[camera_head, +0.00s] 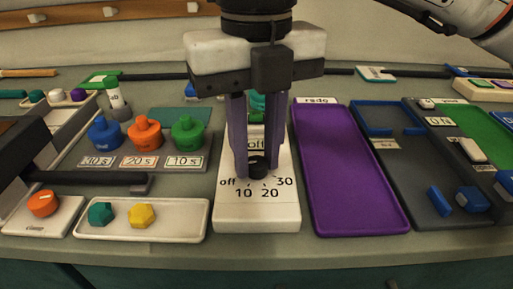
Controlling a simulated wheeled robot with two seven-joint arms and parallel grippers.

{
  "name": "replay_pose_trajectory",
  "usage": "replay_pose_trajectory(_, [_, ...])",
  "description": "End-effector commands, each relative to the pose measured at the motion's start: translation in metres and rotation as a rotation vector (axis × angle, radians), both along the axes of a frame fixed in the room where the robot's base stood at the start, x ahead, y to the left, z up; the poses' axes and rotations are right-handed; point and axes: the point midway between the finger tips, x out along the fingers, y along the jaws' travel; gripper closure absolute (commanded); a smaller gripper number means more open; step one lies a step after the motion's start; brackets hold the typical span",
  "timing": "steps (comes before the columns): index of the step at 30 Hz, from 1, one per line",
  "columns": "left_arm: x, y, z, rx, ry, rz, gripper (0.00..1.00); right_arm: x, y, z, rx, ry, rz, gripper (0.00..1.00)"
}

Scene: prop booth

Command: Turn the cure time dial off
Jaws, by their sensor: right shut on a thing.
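The cure time dial is a small black knob (258,167) on a white panel (256,216) in the middle of the head view. Printed around it are "off" at the left, "10" and "20" below, and "30" at the right. My right gripper (259,172) comes down from above. Its two purple fingers are shut on the knob, one on each side. I cannot tell which mark the knob points at. A label reading "off" shows behind, between the fingers. My left gripper is not in view.
A purple tray (347,207) lies close on the right. Blue, orange (145,134) and green knobbed pieces stand on the left, behind time labels. A white tray (182,223) with two small pieces is at front left. A dark bar (85,178) juts in from the left.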

Motion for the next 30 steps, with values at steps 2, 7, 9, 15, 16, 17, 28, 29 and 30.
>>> replay_pose_trajectory(2, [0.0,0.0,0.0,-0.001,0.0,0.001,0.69,0.0,0.0,0.001,0.002,-0.001,-0.008,0.99])
replay_pose_trajectory(7, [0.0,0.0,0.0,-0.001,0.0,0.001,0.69,0.0,0.0,0.001,0.002,-0.001,-0.011,0.99])
replay_pose_trajectory(9, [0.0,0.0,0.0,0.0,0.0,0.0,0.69,0.0,0.0,0.001,0.002,-0.001,-0.011,0.99])
replay_pose_trajectory(15, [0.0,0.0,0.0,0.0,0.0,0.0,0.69,0.0,0.0,0.001,0.002,-0.001,-0.01,0.62])
replay_pose_trajectory(16, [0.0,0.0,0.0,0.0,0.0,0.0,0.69,0.0,0.0,0.001,0.002,-0.001,-0.01,0.58])
replay_pose_trajectory(17, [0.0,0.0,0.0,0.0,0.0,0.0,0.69,0.0,0.0,0.001,0.002,-0.001,-0.01,0.58])
replay_pose_trajectory(28, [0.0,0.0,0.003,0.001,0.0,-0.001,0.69,0.001,0.0,0.01,0.001,-0.003,-0.009,0.58])
replay_pose_trajectory(29, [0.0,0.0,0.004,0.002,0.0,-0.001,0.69,0.001,0.0,0.014,0.001,-0.004,-0.009,0.58])
replay_pose_trajectory(30, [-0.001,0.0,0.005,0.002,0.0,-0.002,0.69,0.001,0.0,0.021,0.001,-0.004,-0.01,0.58])
